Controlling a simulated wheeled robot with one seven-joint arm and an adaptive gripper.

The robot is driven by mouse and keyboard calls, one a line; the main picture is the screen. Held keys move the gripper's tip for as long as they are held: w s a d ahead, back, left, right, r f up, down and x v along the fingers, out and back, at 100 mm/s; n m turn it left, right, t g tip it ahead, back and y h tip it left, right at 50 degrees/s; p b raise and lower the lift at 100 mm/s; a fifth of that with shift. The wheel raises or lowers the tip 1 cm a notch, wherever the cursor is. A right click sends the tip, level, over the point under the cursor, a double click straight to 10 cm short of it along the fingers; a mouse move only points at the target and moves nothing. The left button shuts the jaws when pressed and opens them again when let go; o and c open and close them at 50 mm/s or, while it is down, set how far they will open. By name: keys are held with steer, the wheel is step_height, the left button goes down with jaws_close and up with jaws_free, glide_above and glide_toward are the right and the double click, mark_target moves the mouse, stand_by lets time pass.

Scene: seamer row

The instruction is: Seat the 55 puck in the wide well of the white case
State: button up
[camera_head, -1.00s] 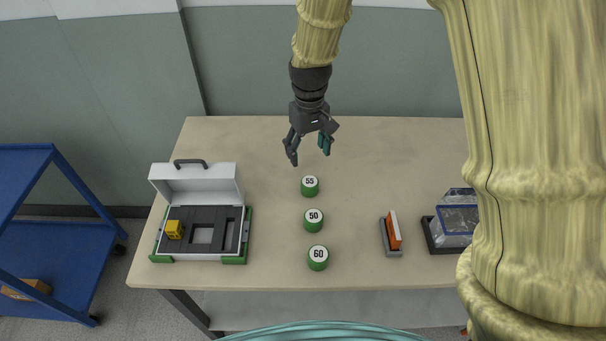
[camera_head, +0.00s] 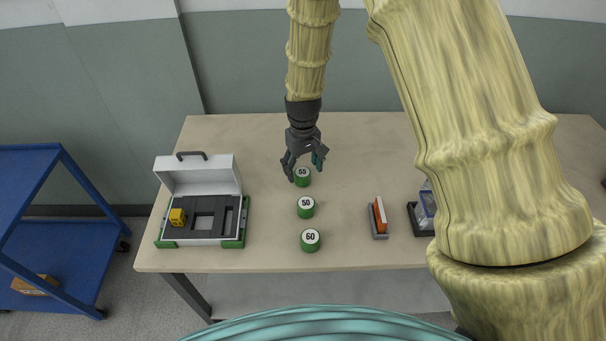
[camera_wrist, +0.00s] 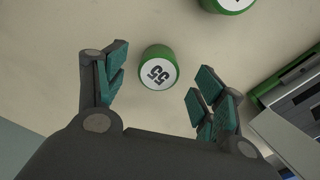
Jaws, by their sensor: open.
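The 55 puck (camera_head: 302,178) is a green cylinder with a white top, upright on the table, farthest back of the pucks. My gripper (camera_head: 304,175) is open just above and behind it. In the wrist view the 55 puck (camera_wrist: 158,68) shows between and a little beyond the open fingertips (camera_wrist: 160,72). I cannot tell whether either finger touches it. The white case (camera_head: 197,229) stands open at the table's left, its lid raised at the back. Its dark insert has a wide well (camera_head: 203,224), a narrow slot at the right and a yellow block (camera_head: 177,216) at the left.
The 50 puck (camera_head: 305,208) and 60 puck (camera_head: 310,241) stand in front of the 55 puck. An orange and white piece (camera_head: 380,215) sits in a grey holder to the right. A clear blue-edged box (camera_head: 427,207) is partly hidden by my arm. A blue cart (camera_head: 60,235) stands left.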

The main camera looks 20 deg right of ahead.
steer(key=shift+w+f, duration=0.25)
steer(key=shift+f, duration=0.3)
steer(key=shift+w+f, duration=0.25)
steer(key=shift+f, duration=0.3)
steer(key=shift+s+r, duration=0.25)
steer(key=shift+s, duration=0.05)
steer(key=shift+w+f, duration=0.2)
steer(key=c, duration=0.8)
steer(key=shift+s+r, duration=0.1)
steer(key=shift+r, duration=0.05)
steer(key=c, duration=0.3)
steer(key=shift+c, duration=0.2)
